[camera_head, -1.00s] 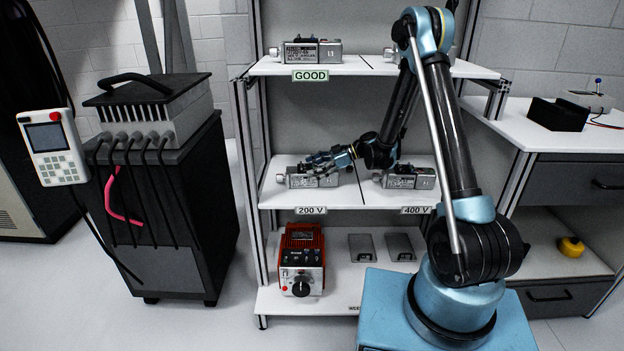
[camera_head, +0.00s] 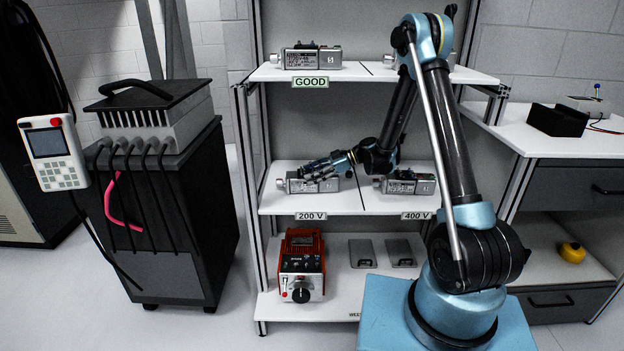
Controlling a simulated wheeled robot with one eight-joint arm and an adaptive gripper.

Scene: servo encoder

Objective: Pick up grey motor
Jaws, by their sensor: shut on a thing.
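A grey motor (camera_head: 325,186) lies on the left of the middle shelf, above the 200 V label. My gripper (camera_head: 310,172) reaches in from the right and is shut on this motor, near its left half. The fingers partly cover the motor's top, and the exact contact is too small to make out. The motor appears at shelf level; I cannot tell if it is lifted. A second grey motor (camera_head: 405,185) lies on the right of the same shelf above the 400 V label. Another grey motor (camera_head: 313,56) lies on the top shelf above the GOOD label.
A red device (camera_head: 302,264) with a black knob stands on the bottom shelf, beside two flat grey plates (camera_head: 362,253). Shelf posts flank my arm. A dark cabinet (camera_head: 165,230) stands left and a white workbench (camera_head: 565,140) right.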

